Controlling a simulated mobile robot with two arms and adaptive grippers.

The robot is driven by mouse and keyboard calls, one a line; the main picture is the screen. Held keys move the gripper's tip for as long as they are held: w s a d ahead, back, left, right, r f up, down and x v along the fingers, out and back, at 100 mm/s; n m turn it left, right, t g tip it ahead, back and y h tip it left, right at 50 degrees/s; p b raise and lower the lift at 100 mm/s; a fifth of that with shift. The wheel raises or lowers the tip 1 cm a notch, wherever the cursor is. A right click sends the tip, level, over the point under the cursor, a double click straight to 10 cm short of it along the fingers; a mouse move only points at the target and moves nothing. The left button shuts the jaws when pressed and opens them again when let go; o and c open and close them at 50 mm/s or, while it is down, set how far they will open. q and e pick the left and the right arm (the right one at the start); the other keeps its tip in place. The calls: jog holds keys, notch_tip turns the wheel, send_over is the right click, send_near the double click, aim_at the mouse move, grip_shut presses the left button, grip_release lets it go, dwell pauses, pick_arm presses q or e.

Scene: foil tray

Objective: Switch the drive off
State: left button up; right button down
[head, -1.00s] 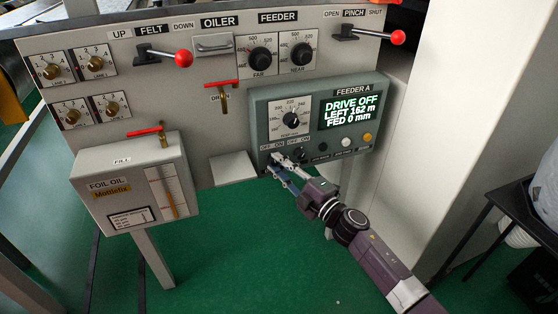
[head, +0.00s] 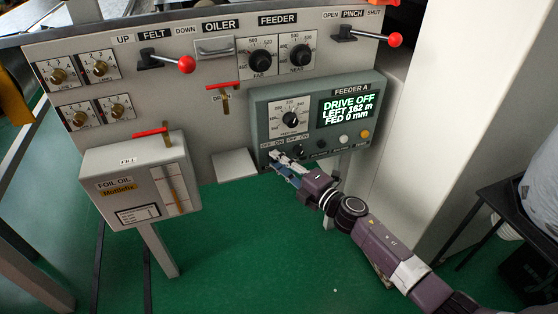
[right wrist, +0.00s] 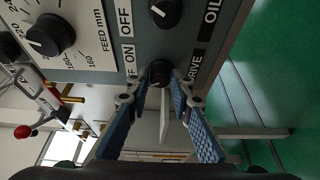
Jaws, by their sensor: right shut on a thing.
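The green-grey FEEDER A box (head: 262,112) hangs on the front of the machine panel. Its display (head: 346,110) reads "DRIVE OFF, LEFT 162 m, FED 0 mm". The black drive knob (right wrist: 159,72), beside the DRIVE label and OFF/ON marks, shows in the right wrist view. My right gripper (head: 277,157) is at the box's lower left corner. In the right wrist view, its blue-padded fingers (right wrist: 161,88) are shut on the drive knob, one on each side. In the head view the gripper hides this knob. My left gripper is in neither view.
A second knob (right wrist: 165,10) sits close beside the drive knob. The feed dial (head: 291,119) is above, and buttons (head: 344,140) are to the right. The foil oil box (head: 112,165) stands at left. Green floor (head: 270,250) is open below.

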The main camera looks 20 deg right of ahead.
dwell(0.4)
jog(key=c, duration=1.7)
grip_release()
jog(key=v, duration=1.2)
